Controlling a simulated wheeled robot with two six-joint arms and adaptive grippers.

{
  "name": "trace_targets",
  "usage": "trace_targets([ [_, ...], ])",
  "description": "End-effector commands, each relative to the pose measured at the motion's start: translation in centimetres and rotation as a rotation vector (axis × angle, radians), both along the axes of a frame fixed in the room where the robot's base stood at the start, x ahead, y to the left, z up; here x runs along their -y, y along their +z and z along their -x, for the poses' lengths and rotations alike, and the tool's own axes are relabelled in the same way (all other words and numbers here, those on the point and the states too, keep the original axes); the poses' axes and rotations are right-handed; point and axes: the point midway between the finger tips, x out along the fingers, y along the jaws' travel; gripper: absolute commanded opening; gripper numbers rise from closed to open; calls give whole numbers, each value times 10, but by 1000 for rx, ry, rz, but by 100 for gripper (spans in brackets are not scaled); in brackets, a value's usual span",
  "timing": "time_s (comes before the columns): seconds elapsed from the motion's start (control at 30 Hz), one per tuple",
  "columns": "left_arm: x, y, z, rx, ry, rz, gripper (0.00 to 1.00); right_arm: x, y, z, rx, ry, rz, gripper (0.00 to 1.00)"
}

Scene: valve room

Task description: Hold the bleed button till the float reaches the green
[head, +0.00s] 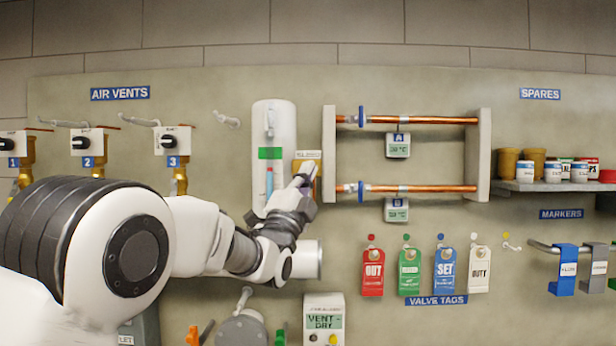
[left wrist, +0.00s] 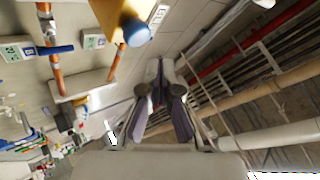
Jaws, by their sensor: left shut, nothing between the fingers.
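A white gauge cylinder (head: 284,115) stands upright on the wall panel in the head view. It has a green band (head: 270,153) across it, with a blue column (head: 269,185) below. A small reddish mark, perhaps the float, tops the column just under the green. Right of it is a yellow housing with a pale label (head: 307,155); the left wrist view shows the housing (left wrist: 108,14) with a round blue button (left wrist: 137,33). My left gripper (head: 304,172) is shut and empty, its tips at the housing, partly covering it. I cannot tell whether they touch the button. My right gripper is out of view.
Copper pipes (head: 425,188) in a frame (head: 484,155) run close to the right. Air vent valves (head: 172,140) are at left. Valve tags (head: 410,270) hang below right, and a vent display box (head: 323,318) stands below. A spares shelf (head: 522,186) is at far right.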

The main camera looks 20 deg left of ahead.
Motion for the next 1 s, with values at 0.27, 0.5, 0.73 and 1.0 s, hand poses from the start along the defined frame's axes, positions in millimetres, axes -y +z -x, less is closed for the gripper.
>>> trace_targets([
  [0.27, 8, -5, 27, 1, 0, 0, 0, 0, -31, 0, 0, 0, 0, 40],
  [0.5, 9, -1, 34, 0, 1, 1, 0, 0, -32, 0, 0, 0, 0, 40],
  [0.73, 9, -1, 34, 0, 1, 1, 0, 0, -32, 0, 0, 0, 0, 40],
  [1.0, 9, -1, 33, 0, 1, 1, 0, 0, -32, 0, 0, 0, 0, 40],
])
